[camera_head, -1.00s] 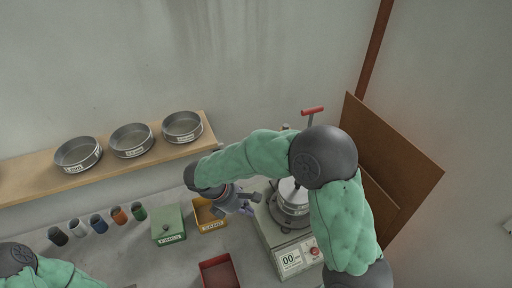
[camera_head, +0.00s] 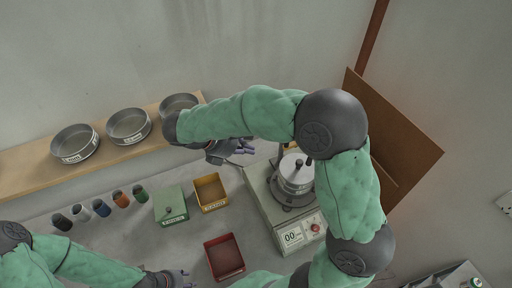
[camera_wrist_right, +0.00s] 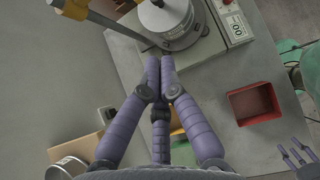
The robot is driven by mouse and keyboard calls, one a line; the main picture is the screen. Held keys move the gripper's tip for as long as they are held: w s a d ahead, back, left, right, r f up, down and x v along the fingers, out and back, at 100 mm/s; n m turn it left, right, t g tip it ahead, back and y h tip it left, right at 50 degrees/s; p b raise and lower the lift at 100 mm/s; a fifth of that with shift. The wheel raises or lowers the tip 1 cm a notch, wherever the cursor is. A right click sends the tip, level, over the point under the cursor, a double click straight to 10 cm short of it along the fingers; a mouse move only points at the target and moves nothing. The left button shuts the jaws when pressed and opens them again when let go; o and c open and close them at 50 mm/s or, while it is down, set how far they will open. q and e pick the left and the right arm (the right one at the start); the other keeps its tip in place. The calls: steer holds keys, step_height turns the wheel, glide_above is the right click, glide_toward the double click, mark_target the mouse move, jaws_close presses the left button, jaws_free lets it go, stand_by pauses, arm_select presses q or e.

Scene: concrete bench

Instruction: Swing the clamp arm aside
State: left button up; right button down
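The shaker (camera_head: 263,205) stands on the bench with a round metal sieve and lid (camera_head: 297,175) on top. In the right wrist view, a grey bar (camera_wrist_right: 115,27) with yellow parts runs beside the sieve (camera_wrist_right: 168,22); I take it for the clamp arm. In the head view my right arm hides most of it. My right gripper (camera_head: 243,147) is left of the sieve; in its wrist view its purple fingertips (camera_wrist_right: 160,62) are together, with nothing visible between them. My left gripper (camera_head: 178,279) is low at the front, its fingers spread and empty, also seen in the wrist view (camera_wrist_right: 298,156).
A red bin (camera_head: 224,257), a yellow bin (camera_head: 210,192) and a green box (camera_head: 170,204) stand left of the shaker. Several small coloured jars (camera_head: 101,208) stand further left. Sieves (camera_head: 75,143) sit on a wooden shelf (camera_head: 30,172). A brown board (camera_head: 405,135) stands at right.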

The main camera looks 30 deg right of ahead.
arm_select(q)
steer(key=shift+r+p, duration=0.55)
steer(key=shift+r, duration=0.05)
arm_select(e)
steer(key=d+r+x, duration=0.2)
steer(key=x, duration=0.9)
arm_select(q)
steer(key=shift+s+d, duration=0.1)
steer(key=shift+d, duration=0.05)
arm_select(e)
steer(key=shift+s+d+f, duration=0.15)
steer(key=shift+s, duration=0.1)
